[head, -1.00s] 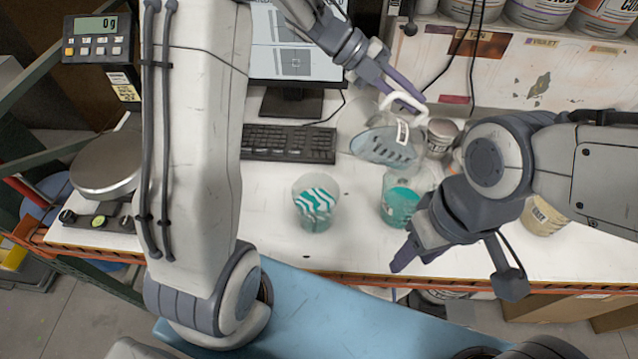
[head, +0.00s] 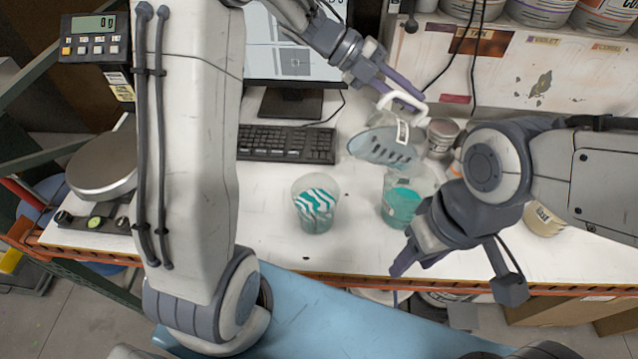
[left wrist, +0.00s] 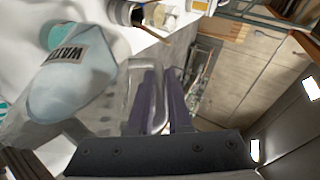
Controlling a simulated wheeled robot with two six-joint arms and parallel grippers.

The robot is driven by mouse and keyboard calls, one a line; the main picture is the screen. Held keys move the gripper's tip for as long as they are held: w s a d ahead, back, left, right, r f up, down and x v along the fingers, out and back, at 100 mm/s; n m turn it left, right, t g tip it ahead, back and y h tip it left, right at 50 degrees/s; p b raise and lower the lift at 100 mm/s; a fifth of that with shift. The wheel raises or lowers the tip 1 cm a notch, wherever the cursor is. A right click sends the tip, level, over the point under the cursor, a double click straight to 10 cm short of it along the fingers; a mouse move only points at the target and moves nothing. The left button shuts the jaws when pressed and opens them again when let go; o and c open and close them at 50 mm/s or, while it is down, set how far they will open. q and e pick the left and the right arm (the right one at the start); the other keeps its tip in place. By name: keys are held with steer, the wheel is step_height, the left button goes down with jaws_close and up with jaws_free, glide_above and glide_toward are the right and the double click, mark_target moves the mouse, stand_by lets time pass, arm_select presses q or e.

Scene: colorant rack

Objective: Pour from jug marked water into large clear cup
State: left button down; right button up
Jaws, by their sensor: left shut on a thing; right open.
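My left gripper (head: 405,92) is shut on the white handle of the clear jug (head: 378,147), holding it tilted above the table. In the left wrist view, the handle lies between the purple fingers (left wrist: 160,100), and the jug (left wrist: 80,85) bears a WATER label. Pale liquid is in the jug; I see no clear stream leaving it. A clear cup with teal contents (head: 402,204) stands below and right of the jug in the head view. A clear cup with teal and white stripes (head: 315,208) stands to its left. My right gripper (head: 408,266) is open near the table's front edge.
A keyboard (head: 286,143) and a monitor (head: 296,60) are at the back. A scale (head: 105,163) is at the left. A small can (head: 442,134) and a cream tub (head: 543,219) are to the right. The table (head: 265,225) is clear around the striped cup.

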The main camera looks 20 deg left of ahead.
arm_select(q)
steer(key=shift+s+a+f+h+b, duration=0.2)
steer(key=shift+s+a+h+b, duration=0.25)
steer(key=shift+b, duration=1.15)
stand_by(1.7)
